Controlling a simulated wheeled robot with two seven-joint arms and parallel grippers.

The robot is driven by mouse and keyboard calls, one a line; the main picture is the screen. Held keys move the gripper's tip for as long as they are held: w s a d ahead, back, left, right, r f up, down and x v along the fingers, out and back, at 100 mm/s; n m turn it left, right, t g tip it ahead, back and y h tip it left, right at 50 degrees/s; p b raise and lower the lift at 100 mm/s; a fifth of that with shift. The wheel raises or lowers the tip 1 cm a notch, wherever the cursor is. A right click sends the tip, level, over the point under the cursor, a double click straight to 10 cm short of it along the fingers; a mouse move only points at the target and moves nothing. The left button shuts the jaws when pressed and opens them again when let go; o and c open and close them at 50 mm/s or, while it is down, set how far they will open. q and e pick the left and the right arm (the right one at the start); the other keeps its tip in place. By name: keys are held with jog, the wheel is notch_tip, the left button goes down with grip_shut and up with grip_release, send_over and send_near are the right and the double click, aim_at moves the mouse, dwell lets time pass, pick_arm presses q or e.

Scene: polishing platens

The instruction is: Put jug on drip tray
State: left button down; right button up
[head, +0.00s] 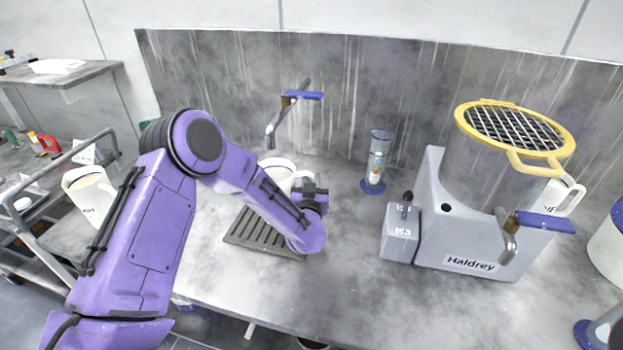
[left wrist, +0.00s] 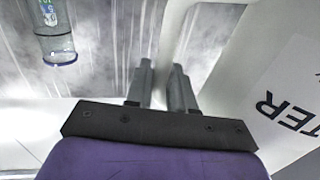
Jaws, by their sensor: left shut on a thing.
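A white jug (head: 281,170) shows in part behind my left forearm in the head view, near the back of the drip tray. In the left wrist view the jug (left wrist: 235,95) fills the right side, with dark lettering on a pale label. My left gripper (head: 309,190) is at the jug's right side and shut on it, seemingly at the handle; its fingers (left wrist: 163,85) show close together in the wrist view. The dark slatted drip tray (head: 262,236) lies on the counter, partly covered by my arm. I cannot tell whether the jug touches it. My right gripper is not in view.
A tap with a blue lever (head: 300,96) stands above the tray. A clear cylinder with a blue base (head: 376,165) stands to the right. A grey Haldrey machine (head: 470,262) takes up the right. Another white jug (head: 88,192) is at the left. The front middle counter is clear.

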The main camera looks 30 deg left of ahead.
pick_arm(q)
jog(key=shift+s+r, duration=0.15)
jog(key=c, duration=1)
grip_release()
jog(key=shift+d+f, duration=0.1)
jog(key=shift+f, duration=0.1)
jog(key=shift+r, duration=0.15)
jog(key=b+v, duration=0.4)
jog(key=v, duration=0.8)
jog(key=shift+r, duration=0.1)
